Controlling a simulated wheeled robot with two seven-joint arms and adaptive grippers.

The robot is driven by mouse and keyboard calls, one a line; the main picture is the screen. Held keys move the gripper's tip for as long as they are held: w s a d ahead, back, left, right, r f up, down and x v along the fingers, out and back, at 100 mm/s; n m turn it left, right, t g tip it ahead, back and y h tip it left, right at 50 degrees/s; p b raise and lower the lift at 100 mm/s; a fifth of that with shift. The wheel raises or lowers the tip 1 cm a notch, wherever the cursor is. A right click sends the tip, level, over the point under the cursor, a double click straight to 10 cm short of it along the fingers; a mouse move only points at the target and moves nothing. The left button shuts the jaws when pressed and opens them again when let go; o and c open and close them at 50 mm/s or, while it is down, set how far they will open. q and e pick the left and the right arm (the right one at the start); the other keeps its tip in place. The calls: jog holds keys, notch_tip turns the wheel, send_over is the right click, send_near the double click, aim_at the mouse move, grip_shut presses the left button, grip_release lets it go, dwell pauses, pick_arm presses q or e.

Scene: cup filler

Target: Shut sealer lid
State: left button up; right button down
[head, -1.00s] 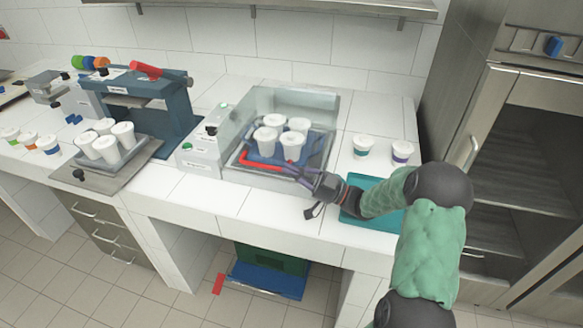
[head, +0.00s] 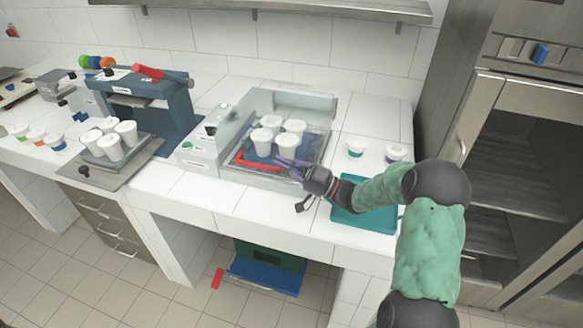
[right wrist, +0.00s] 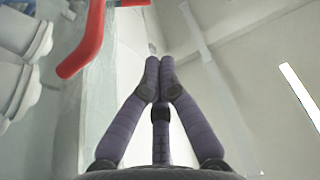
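The sealer (head: 208,168) is a pale box with a see-through chamber in the middle of the counter. Its clear lid (head: 305,103) appears raised at the back; its exact angle is hard to tell. Several white cups (head: 262,142) stand on a blue tray inside. A red handle (head: 258,165) lies along the front of the chamber and also shows in the right wrist view (right wrist: 85,45). My right gripper (head: 279,161) is at the sealer's front right, beside the handle. In the right wrist view its purple fingers (right wrist: 160,68) meet at the tips with nothing between them. My left gripper is out of view.
A teal mat (head: 365,222) lies right of the sealer, under my right arm. A blue press (head: 178,112) and a plate with several cups (head: 98,172) stand left. A steel cabinet (head: 515,150) is at the right.

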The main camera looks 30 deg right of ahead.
jog(key=p+v, duration=0.1)
jog(key=v, duration=0.9)
jog(key=shift+w+d+p, duration=0.3)
jog(key=shift+w+p, duration=0.05)
